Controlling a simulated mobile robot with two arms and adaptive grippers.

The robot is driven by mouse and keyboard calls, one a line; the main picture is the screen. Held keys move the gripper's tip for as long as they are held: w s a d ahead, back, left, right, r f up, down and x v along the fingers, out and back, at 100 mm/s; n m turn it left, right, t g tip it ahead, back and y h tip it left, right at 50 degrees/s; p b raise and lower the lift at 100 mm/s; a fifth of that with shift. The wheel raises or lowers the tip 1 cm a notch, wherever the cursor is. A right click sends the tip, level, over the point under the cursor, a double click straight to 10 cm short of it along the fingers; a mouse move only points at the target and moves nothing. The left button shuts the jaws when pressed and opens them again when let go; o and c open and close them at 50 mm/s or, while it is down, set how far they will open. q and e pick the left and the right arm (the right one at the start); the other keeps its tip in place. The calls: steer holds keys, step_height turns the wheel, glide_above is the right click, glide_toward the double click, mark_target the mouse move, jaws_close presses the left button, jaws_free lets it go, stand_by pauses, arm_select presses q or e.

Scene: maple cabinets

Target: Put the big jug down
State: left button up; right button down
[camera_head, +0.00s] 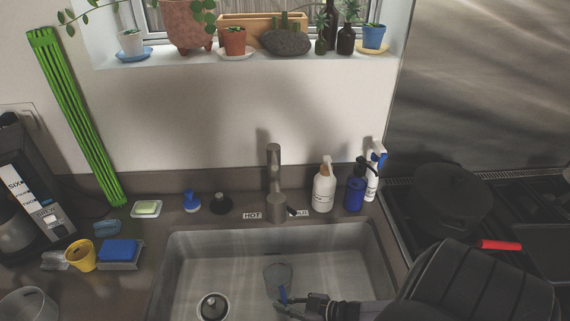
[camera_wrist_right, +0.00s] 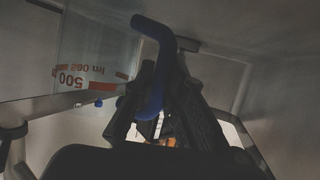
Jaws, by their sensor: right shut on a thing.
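The big jug (camera_head: 277,277) is clear, with a blue handle, and shows small over the sink basin (camera_head: 330,268) in the head view. My right gripper (camera_head: 287,306) comes in from the right and is shut on the handle. In the right wrist view the jug's clear wall (camera_wrist_right: 90,58) carries red markings, "500" among them, which appear upside down. The blue handle (camera_wrist_right: 155,40) runs down between the dark fingers of my right gripper (camera_wrist_right: 150,110). I cannot tell whether the jug touches the sink floor. My left gripper is not in view.
A drain (camera_head: 212,306) lies in the sink's left part, and the tap (camera_head: 275,180) stands behind it. Bottles (camera_head: 324,187) stand right of the tap. A blue sponge (camera_head: 119,251) and a yellow cup (camera_head: 82,255) crowd the left counter. A stove with a dark pan (camera_head: 452,195) is at right.

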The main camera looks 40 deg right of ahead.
steer(key=c, duration=1.6)
jaws_free()
steer(key=shift+c, duration=0.2)
steer(key=v, duration=0.7)
steer(key=shift+s+r+b, duration=0.15)
steer(key=shift+s+b, duration=0.1)
steer(key=shift+b, duration=0.1)
steer(key=shift+d, duration=0.1)
